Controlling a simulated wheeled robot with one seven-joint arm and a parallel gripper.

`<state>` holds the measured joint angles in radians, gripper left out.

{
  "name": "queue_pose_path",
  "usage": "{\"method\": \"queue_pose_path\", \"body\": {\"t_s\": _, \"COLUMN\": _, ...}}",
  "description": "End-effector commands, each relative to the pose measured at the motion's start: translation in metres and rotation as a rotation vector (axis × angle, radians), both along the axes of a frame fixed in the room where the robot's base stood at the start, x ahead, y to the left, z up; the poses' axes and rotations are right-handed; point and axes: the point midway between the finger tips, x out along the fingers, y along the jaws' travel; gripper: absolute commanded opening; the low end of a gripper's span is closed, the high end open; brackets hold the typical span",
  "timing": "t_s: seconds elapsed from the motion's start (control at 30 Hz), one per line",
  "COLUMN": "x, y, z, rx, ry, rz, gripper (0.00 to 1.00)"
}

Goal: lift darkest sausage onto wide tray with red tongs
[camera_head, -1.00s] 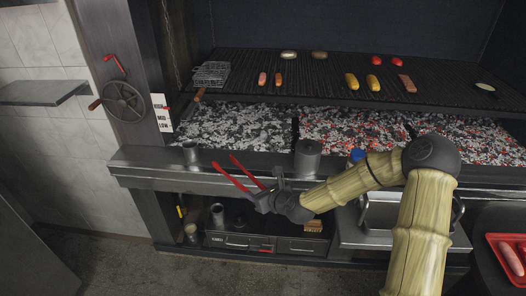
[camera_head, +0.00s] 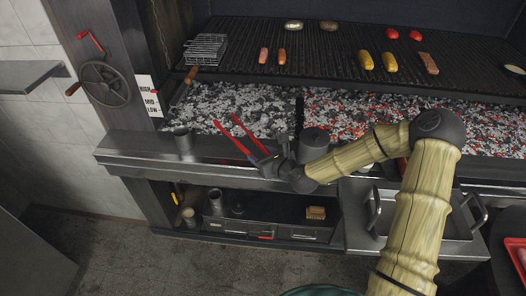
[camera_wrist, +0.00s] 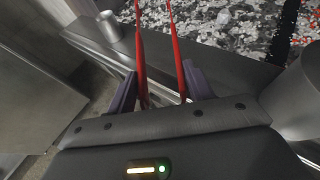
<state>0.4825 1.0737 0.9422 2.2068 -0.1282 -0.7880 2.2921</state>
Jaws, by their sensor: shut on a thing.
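My gripper (camera_head: 268,163) is shut on the red tongs (camera_head: 236,136) in front of the grill ledge. The tongs' two red arms point up and left over the ledge and stand apart, with nothing between them. In the wrist view the red tongs (camera_wrist: 139,50) extend away between my gripper's fingers (camera_wrist: 160,90). On the grill grate (camera_head: 325,70) lie two sausages side by side, a pinkish one (camera_head: 263,55) and a more orange-brown one (camera_head: 282,56). Another reddish-brown piece (camera_head: 428,63) lies at the right.
A wire basket (camera_head: 205,48) sits at the grate's left. Glowing coals (camera_head: 380,125) lie below the grate. A metal cup (camera_head: 183,141) and a dark cylinder (camera_head: 315,140) stand on the ledge. Corn (camera_head: 366,60) and two tomatoes (camera_head: 391,34) lie on the grate.

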Motion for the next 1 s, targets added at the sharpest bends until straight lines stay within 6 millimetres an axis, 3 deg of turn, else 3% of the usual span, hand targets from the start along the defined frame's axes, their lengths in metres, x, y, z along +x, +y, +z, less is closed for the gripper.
{"method": "queue_pose_path", "body": {"t_s": 0.37, "x": 0.0, "y": 0.001, "z": -0.009, "rx": 0.0, "ry": 0.0, "rz": 0.001, "gripper": 0.43}}
{"method": "queue_pose_path", "body": {"t_s": 1.0, "x": 0.001, "y": -0.001, "z": -0.07, "rx": -0.002, "ry": -0.001, "rz": -0.002, "gripper": 0.43}}
